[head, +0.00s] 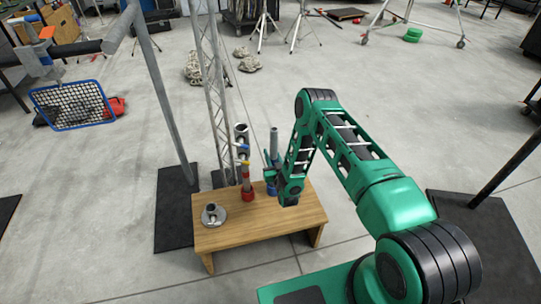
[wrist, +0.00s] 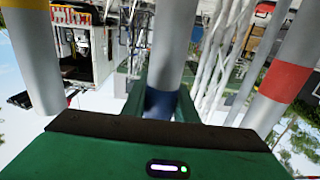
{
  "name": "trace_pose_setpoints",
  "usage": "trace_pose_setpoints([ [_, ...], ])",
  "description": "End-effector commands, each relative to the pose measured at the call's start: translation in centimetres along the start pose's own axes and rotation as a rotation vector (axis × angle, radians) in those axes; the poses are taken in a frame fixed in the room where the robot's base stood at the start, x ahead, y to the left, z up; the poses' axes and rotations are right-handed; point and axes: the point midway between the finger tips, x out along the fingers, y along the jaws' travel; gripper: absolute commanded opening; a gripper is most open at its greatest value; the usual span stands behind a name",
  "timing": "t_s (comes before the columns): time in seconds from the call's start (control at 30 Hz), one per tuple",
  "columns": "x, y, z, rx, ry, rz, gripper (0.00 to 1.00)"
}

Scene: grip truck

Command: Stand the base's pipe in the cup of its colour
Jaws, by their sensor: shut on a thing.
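My gripper (head: 270,176) is shut on a grey pipe (head: 274,145) that stands upright at the back right of the low wooden table. In the wrist view this pipe (wrist: 162,45) shows a blue band, between my fingers. A blue cup (head: 271,189) is at its lower end; whether the pipe rests on its floor is hidden. The round metal base (head: 214,216) lies at the table's left with no tall pipe on it. A red cup (head: 248,195) stands left of the blue one, with a pipe rising from it. The wrist view also shows a red-banded pipe (wrist: 285,80) and a yellow-banded pipe (wrist: 35,60).
The wooden table (head: 235,233) is bare at its front. A lattice truss (head: 215,90) and a slanted grey post (head: 160,90) rise close behind and left, from dark floor plates (head: 175,220). The red and yellow banded pipes stand close beside my gripper.

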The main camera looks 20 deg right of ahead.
Motion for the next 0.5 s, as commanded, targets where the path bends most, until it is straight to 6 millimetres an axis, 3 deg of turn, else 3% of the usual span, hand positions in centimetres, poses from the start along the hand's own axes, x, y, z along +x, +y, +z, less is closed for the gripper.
trace_pose_setpoints([
  [0.5,0.0,0.0,1.7,0.000,0.001,0.000,0.00],
])
